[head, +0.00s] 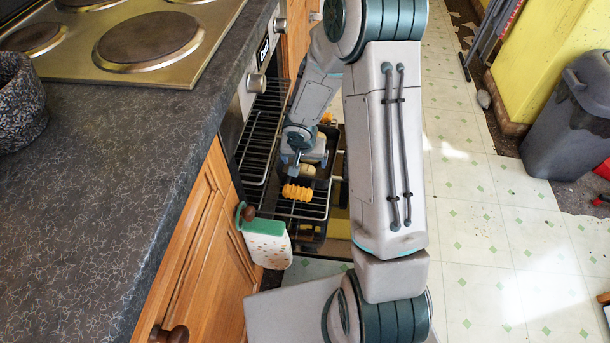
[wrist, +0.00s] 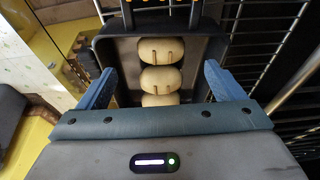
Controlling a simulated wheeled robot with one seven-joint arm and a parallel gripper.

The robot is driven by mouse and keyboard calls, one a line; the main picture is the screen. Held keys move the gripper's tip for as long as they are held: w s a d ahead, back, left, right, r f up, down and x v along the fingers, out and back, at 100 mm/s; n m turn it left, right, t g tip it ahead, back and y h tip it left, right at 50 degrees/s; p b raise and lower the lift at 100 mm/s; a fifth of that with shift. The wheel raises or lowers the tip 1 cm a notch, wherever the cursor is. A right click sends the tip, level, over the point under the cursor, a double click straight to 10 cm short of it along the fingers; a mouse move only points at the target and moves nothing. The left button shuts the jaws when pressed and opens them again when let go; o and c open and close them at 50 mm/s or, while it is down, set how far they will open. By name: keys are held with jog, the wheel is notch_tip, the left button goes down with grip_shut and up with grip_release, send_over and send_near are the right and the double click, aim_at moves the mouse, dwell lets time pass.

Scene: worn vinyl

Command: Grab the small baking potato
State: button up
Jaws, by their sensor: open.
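Three pale, rounded, potato-like pieces lie in a row in a dark tray (wrist: 106,50) in the wrist view: a far one (wrist: 160,50), a middle one (wrist: 161,79) and a near one (wrist: 160,100), partly hidden by my gripper's body. The far and middle ones show brown slits. I cannot tell which is the small baking potato. My gripper (wrist: 157,69) is open, its blue fingers on either side of the row, with nothing clearly held. In the head view my gripper (head: 293,163) is over the oven rack, beside a pale piece (head: 308,171).
An orange ridged piece (head: 297,192) lies at the near side of the rack (head: 262,130). A dotted cloth with a green edge (head: 265,242) hangs by the wooden cabinet. The dark worktop (head: 90,200) borders the left; open floor (head: 490,220) lies right.

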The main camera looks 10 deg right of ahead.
aim_at(305, 169)
jog(key=b+x, duration=0.2)
jog(key=x, duration=0.5)
jog(key=shift+f, duration=0.4)
jog(key=c, duration=1.1)
